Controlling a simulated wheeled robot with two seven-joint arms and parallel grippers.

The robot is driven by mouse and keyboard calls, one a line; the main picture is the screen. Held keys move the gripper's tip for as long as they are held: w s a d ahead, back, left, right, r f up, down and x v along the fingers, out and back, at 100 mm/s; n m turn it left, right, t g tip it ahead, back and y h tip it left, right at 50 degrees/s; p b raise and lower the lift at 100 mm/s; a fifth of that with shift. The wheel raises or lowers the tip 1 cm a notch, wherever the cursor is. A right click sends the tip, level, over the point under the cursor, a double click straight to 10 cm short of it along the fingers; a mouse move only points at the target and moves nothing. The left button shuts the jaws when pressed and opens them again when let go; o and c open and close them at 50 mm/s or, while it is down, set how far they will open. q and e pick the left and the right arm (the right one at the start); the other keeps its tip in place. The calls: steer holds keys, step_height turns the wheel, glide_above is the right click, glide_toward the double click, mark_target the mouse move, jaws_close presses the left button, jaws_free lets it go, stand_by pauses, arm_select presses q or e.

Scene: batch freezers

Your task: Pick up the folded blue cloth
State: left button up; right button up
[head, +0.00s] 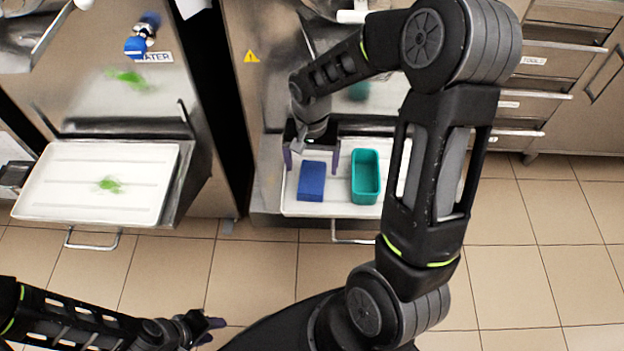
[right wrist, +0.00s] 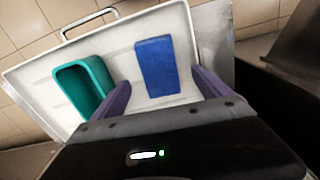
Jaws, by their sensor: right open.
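The folded blue cloth (head: 312,182) lies flat on a white tray (head: 303,209) in the middle of the head view, left of a teal bin. It also shows in the right wrist view (right wrist: 157,67). My right gripper (head: 312,168) is open and empty at the cloth's far end, with its purple fingers spread wider than the cloth. In the right wrist view the cloth lies ahead, between the lines of the two fingers, and neither finger visibly touches it. My left gripper (head: 212,324) is low in the head view, away from the tray; its finger opening is unclear.
The teal open bin (head: 366,177) stands on the same tray, close to the right finger; it also shows in the right wrist view (right wrist: 83,86). Another white tray (head: 70,190) with a green smear (head: 110,185) sits at the left. A blue-handled tap (head: 136,46) is above it. Tiled floor is clear in front.

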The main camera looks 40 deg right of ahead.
mark_target(312, 177)
step_height(312, 177, down, 5)
steer(key=shift+b, duration=0.3)
stand_by(0.4)
steer(key=c, duration=1.5)
steer(key=shift+o, duration=0.2)
steer(key=shift+r, duration=0.15)
step_height(312, 177, up, 10)
steer(key=p, duration=0.1)
